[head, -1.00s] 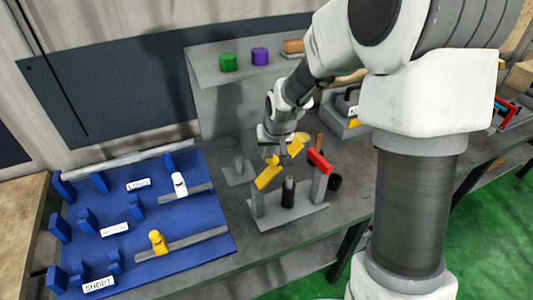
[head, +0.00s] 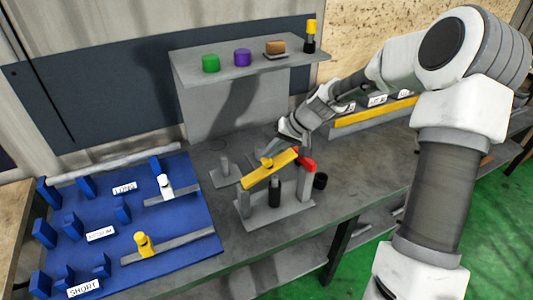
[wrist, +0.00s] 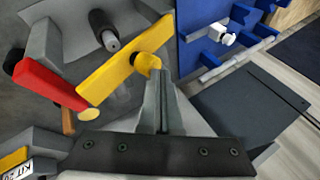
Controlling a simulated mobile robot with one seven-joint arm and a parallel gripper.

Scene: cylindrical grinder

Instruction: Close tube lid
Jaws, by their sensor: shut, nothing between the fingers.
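A yellow bar-shaped lid (head: 268,169) with a rounded yellow knob (wrist: 147,63) slants above a grey fixture (head: 245,215). Its left end is at the left post, and its raised right end is near a red piece (head: 305,161) at the top of the right post. The red piece also shows in the wrist view (wrist: 40,82). A dark upright tube (head: 274,195) stands between the posts, below the lid. My gripper (wrist: 158,82) is shut and empty, its fingertips close by the knob. I cannot tell whether they touch it.
A blue board (head: 100,225) with pegs and labels lies at the left. A shelf (head: 235,70) behind holds green and purple cylinders.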

